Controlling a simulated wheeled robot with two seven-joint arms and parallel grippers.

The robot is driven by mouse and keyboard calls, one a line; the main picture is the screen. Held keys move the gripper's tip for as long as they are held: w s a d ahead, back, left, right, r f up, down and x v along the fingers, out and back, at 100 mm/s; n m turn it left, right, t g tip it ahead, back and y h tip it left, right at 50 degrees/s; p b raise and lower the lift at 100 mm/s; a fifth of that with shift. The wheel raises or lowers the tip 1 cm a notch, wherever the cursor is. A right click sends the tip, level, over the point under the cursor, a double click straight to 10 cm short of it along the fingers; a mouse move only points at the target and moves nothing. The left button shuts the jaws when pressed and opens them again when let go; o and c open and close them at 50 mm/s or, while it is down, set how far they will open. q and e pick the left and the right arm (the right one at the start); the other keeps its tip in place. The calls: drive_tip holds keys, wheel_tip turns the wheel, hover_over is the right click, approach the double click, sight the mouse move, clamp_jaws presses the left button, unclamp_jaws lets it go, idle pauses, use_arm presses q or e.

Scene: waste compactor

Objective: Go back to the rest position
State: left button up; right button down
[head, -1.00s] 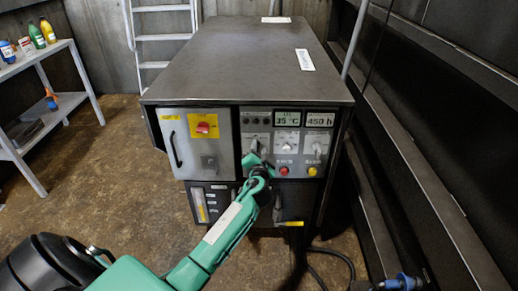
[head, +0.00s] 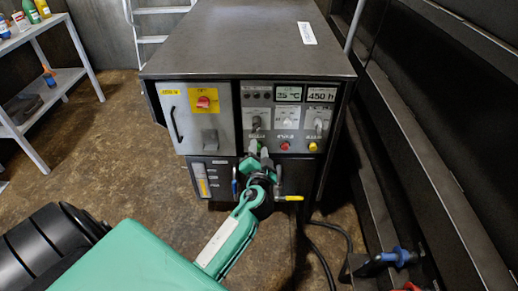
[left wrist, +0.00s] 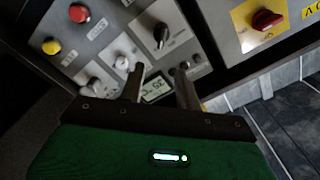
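The waste compactor cabinet (head: 250,50) stands ahead with its control panel (head: 287,125) facing me. My left gripper (head: 257,150) is in front of the cabinet, just below the left knob (head: 256,124) of the panel. In the left wrist view its two fingers (left wrist: 160,90) are apart with nothing between them. Behind them show the black knob (left wrist: 161,36), the red button (left wrist: 79,13), the yellow button (left wrist: 51,46) and a display (left wrist: 156,88). My right gripper is not in view.
A blue-handled valve (head: 235,184) and a yellow-handled valve (head: 290,198) sit low on the cabinet, close to my left wrist. A shelf (head: 45,100) stands at left, a dark wall (head: 430,130) at right. Cables (head: 325,245) lie on the floor. Open floor (head: 110,165) lies left of the cabinet.

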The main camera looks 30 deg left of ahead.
use_arm(q)
drive_tip(key=shift+f, duration=0.1)
